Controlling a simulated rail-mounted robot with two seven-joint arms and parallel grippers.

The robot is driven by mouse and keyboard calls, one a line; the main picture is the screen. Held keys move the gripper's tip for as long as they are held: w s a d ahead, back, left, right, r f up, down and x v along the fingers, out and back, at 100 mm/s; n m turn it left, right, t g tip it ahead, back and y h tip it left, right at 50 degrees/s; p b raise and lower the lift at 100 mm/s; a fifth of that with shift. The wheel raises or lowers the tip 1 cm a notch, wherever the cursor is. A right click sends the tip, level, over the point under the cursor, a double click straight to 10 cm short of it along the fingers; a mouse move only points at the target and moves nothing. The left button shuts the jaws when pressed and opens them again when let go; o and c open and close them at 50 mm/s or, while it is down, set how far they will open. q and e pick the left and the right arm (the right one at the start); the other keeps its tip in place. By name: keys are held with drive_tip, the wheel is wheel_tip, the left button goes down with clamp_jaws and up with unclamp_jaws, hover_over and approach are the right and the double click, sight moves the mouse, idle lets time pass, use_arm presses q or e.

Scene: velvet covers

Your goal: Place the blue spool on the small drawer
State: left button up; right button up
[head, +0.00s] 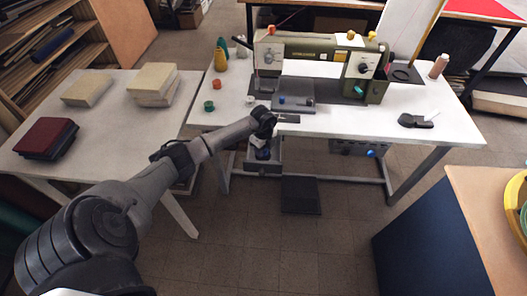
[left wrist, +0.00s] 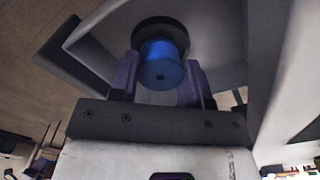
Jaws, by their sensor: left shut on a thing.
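A small grey unit (head: 347,147) under the tabletop may be the small drawer. My right gripper is not in view.
A green sewing machine (head: 318,50) stands on the white table (head: 430,138), with a black tool (head: 416,121) and a cone spool (head: 438,66) to its right. The left table (head: 110,113) holds books. A dark pedal (head: 300,195) lies on the floor. A cabinet (head: 425,240) stands at right.

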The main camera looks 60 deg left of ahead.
use_arm(q)
drive_tip(key=shift+f, duration=0.55)
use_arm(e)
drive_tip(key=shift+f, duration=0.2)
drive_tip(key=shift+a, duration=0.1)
use_arm(q)
drive_tip(key=shift+f, duration=0.2)
drive_tip(key=o, duration=0.9)
drive_tip(key=shift+r, duration=0.1)
